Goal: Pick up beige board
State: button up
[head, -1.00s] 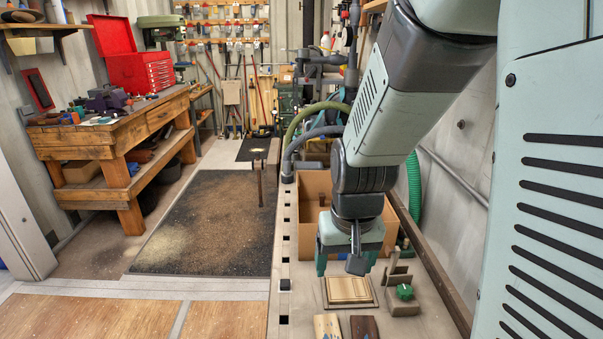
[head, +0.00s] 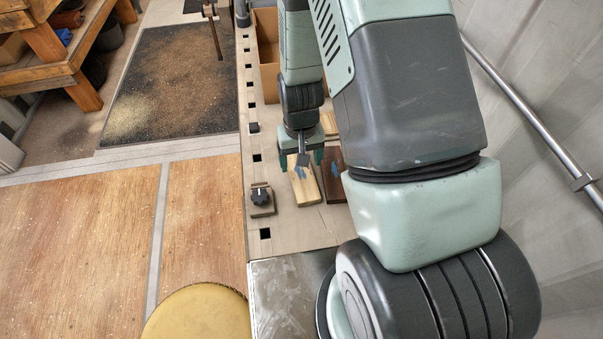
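The beige board (head: 306,187) is a pale wooden piece with a blue mark, lying on the bench, its far end partly hidden by my gripper. My gripper (head: 301,161) is above the far end of this board, with its teal fingers spread apart on either side. It looks open, with nothing seen between the fingers. Whether it touches the board cannot be told.
A dark brown board (head: 333,178) lies just right of the beige one, partly behind my arm. A small block with a black knob (head: 261,198) sits to the left. A cardboard box (head: 266,50) stands farther back. A yellow round seat (head: 200,315) is at the front.

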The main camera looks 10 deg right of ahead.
aim_at(302, 173)
notch_tip(302, 173, down, 5)
jog(key=shift+d+r, duration=0.1)
jog(key=shift+d, duration=0.05)
jog(key=c, duration=0.9)
